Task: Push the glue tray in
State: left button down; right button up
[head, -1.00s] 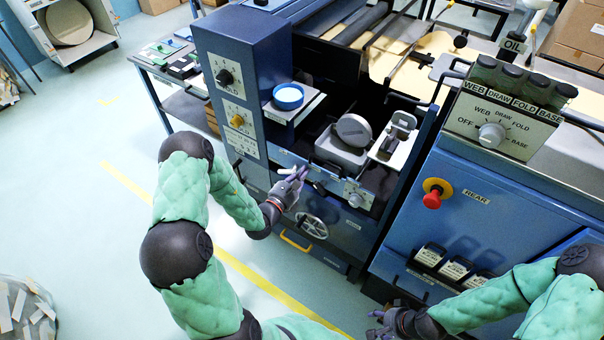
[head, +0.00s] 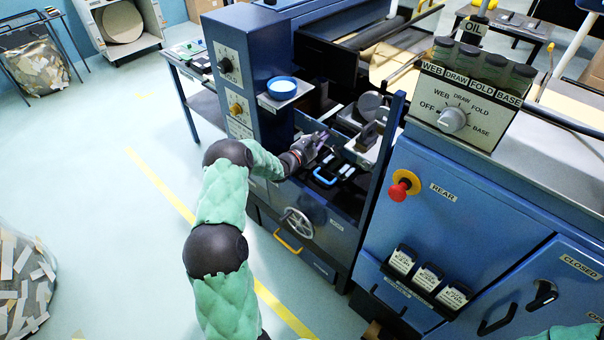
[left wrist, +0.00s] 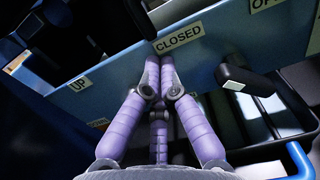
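What looks like the glue tray, a dark unit with a blue loop handle (head: 324,178) and pale parts beside it, sits low in the open bay of the blue machine. A blue handle also shows at the lower right of the left wrist view (left wrist: 299,160). My left gripper (head: 321,138) is inside the bay, above and slightly left of that handle. Its purple fingers (left wrist: 159,66) are together with nothing visible between them, just below a "CLOSED" label on a blue bar. Whether they touch the bar is unclear. My right gripper is out of view.
A grey roller (head: 370,104) sits farther back in the bay. A handwheel (head: 298,223) and yellow handle (head: 287,241) are below. A red button (head: 398,191) is on the right cabinet.

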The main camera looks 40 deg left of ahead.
pick_arm(q)
jog(key=w+b, duration=0.1)
jog(key=w, duration=0.4)
jog(key=shift+w+r, duration=0.15)
jog(key=shift+w, duration=0.2)
jog(key=shift+r, duration=0.1)
